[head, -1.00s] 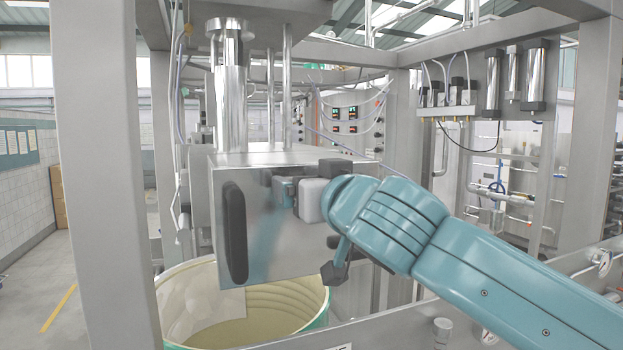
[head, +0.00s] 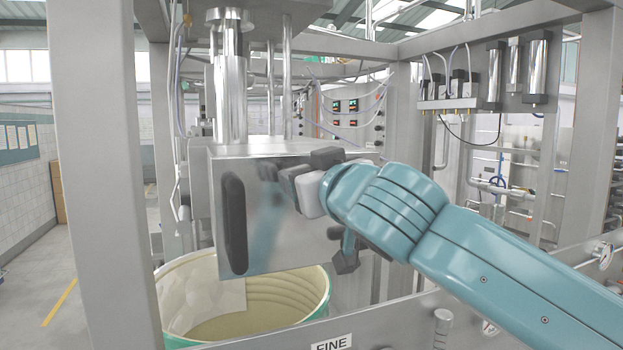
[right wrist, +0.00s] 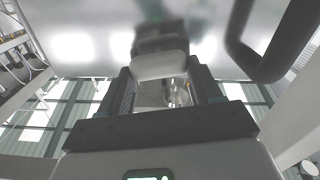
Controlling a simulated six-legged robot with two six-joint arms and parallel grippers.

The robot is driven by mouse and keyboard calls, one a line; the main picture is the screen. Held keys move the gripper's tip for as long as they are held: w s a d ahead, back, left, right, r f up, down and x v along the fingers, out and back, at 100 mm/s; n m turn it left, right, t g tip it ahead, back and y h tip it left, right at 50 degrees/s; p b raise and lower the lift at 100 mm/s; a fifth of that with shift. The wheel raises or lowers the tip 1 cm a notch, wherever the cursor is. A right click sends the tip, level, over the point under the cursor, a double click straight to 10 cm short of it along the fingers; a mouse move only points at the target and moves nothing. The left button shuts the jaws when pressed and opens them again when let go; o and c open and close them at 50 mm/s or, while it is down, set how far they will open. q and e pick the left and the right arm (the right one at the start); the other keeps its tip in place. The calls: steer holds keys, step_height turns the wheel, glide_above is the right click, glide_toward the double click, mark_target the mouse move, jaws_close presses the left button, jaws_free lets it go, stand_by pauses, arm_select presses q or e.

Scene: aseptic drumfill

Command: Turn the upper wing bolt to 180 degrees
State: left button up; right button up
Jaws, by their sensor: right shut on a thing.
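The upper wing bolt (right wrist: 160,67) shows in the right wrist view as a pale piece between my fingers, close to the shiny steel face of the box. A darker shape just beyond it may be its reflection. My right gripper (right wrist: 161,76) is shut on it, one finger on each side. In the head view my right gripper (head: 292,183) reaches the upper right part of the steel box (head: 290,250); the bolt is hidden there behind my gripper and wrist, so its angle cannot be read. My left gripper is not in view.
A long black handle (head: 233,225) stands out from the left of the box face. An open drum (head: 180,325) is below the box. A steel frame post (head: 100,200) stands at left, and a steel rail (head: 400,320) crosses the lower front.

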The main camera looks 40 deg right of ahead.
steer(key=shift+d+f+n+p, duration=0.1)
steer(key=shift+f+n+p, duration=0.6)
steer(key=shift+n, duration=4.85)
steer(key=shift+a+f+n+p, duration=0.1)
steer(key=shift+n+p, duration=1.2)
steer(key=shift+n, duration=4.3)
steer(key=shift+d+f+n+p, duration=0.1)
steer(key=shift+f+n+p, duration=0.6)
steer(key=shift+n, duration=4.85)
steer(key=shift+r+p, duration=0.3)
steer(key=shift+p, duration=0.05)
steer(key=shift+n, duration=0.3)
steer(key=o, duration=1.1)
steer(key=shift+c, duration=0.2)
